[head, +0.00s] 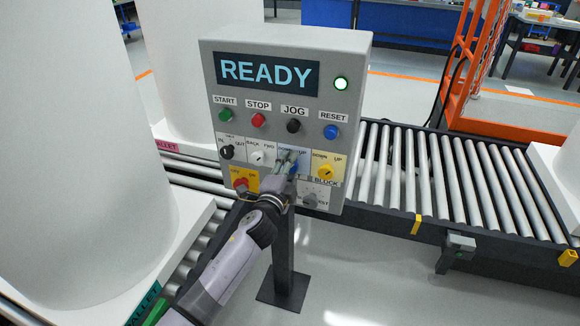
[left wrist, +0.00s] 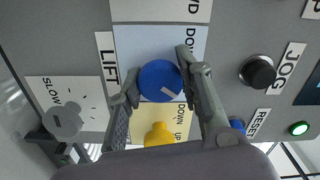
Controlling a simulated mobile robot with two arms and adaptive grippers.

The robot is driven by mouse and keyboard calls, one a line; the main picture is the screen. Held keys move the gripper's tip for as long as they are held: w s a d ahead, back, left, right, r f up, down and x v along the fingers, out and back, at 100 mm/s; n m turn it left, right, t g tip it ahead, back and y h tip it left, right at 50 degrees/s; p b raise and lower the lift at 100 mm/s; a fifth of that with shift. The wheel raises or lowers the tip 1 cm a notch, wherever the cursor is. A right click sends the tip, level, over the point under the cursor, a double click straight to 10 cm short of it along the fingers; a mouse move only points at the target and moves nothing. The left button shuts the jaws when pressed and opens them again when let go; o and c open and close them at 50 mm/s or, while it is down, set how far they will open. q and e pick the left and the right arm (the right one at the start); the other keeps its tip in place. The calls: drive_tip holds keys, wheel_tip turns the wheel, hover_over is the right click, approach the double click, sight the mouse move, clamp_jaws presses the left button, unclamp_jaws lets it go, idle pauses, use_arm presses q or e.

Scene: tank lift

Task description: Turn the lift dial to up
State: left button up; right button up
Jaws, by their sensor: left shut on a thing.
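The lift dial (left wrist: 156,80) is a round blue knob on a pale blue field, beside the LIFT label. A white mark on it points to the lower right in the left wrist view, away from the DOWN label. The UP label at this dial is hidden by a finger in that view. My left gripper (left wrist: 160,83) has a finger on each side of the knob and is shut on it. In the head view, my left gripper (head: 288,162) reaches the front of the grey control box (head: 355,85) and covers most of the dial. My right gripper is not in view.
A yellow DOWN/UP knob (head: 326,172) sits close to the right of the lift dial. A white knob (head: 257,158) is to its left. The screen (head: 267,73) reads READY, beside a lit green lamp (head: 341,83). A roller conveyor (head: 455,190) runs behind the box.

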use_arm(q)
drive_tip(key=shift+f+m, duration=0.1)
drive_tip(key=shift+m, duration=0.4)
drive_tip(key=o, duration=1.2)
drive_tip(key=shift+s, duration=0.1)
drive_tip(key=v, duration=1.1)
drive_tip(key=shift+s+a, duration=0.15)
drive_tip(key=shift+s, duration=0.2)
